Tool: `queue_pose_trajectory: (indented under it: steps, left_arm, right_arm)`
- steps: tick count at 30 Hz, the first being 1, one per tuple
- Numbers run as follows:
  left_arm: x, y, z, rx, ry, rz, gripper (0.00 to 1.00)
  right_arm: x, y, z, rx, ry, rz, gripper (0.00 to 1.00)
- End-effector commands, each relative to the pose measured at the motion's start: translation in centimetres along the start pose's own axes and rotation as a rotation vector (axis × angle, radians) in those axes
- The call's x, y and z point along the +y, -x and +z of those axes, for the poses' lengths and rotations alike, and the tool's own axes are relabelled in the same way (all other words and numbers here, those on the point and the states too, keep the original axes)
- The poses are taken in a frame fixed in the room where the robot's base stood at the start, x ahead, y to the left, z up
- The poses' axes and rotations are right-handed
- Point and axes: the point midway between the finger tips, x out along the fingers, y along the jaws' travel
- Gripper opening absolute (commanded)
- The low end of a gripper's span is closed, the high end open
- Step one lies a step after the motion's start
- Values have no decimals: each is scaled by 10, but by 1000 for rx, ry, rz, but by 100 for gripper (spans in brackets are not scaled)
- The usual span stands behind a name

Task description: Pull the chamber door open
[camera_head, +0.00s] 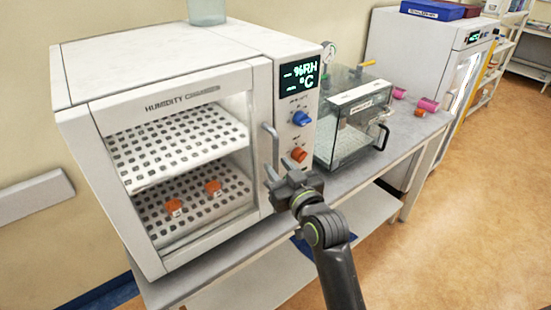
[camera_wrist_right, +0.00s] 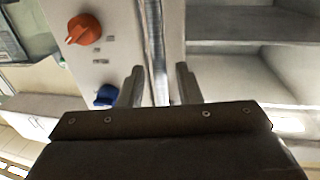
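The white humidity chamber (camera_head: 165,55) stands on the table with its glass-fronted door (camera_head: 259,110) shut. The door's metal handle (camera_head: 270,140) is a vertical bar at its right edge. My right gripper (camera_head: 284,172) is at the handle's lower end. In the right wrist view the handle (camera_wrist_right: 155,50) runs between the two parted fingers of my right gripper (camera_wrist_right: 160,85); I see no clear contact on both sides. My left gripper is not in view.
Orange-capped containers (camera_head: 213,187) sit on the chamber's lower shelf. A blue knob (camera_head: 302,119) and an orange knob (camera_head: 298,154) are right of the handle. A clear box (camera_head: 345,145) stands further right on the table (camera_head: 400,140). The floor in front is open.

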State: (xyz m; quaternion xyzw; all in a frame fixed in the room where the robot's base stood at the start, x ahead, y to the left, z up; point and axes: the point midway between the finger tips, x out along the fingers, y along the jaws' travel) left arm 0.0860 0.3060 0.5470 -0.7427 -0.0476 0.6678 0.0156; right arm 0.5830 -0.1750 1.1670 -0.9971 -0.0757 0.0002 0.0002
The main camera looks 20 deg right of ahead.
Motion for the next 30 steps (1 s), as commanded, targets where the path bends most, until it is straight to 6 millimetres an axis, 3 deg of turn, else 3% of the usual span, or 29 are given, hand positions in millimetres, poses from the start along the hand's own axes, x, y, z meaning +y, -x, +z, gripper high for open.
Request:
queue_pose_trajectory:
  steps: [6,17,24,30]
  left_arm:
    - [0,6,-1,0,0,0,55]
    - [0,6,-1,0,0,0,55]
    - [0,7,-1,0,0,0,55]
    - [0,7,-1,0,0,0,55]
  right_arm:
    - [0,-18,-1,0,1,1,31]
    - [0,-22,0,0,0,1,31]
    - [0,-22,0,0,0,1,1]
    - [0,-22,0,0,0,1,0]
